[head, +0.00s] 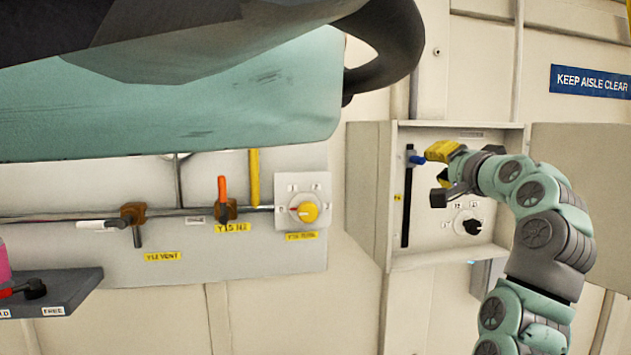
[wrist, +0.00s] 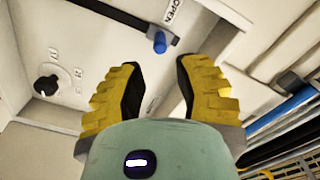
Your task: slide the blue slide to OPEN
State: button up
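The blue slide (head: 416,159) is a small blue knob near the top end of a vertical black slot (head: 406,210) inside an open wall box. In the wrist view the blue slide (wrist: 160,43) is at the end of the dark slot beside the OPEN label (wrist: 174,11). My gripper (head: 432,174) is just right of the slot, with its yellow-padded fingers spread. In the wrist view my gripper (wrist: 157,72) is open and empty. The knob appears just beyond the gap between the fingertips; I cannot tell whether a finger touches it.
A black rotary knob (head: 468,226) is on the same panel below my gripper. The box's open door (head: 583,175) stands to the right. Orange-handled valve (head: 222,190) and yellow dial (head: 304,210) are on the wall at left. A large teal body (head: 170,100) fills the upper left.

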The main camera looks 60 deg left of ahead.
jog(key=shift+v, duration=1.15)
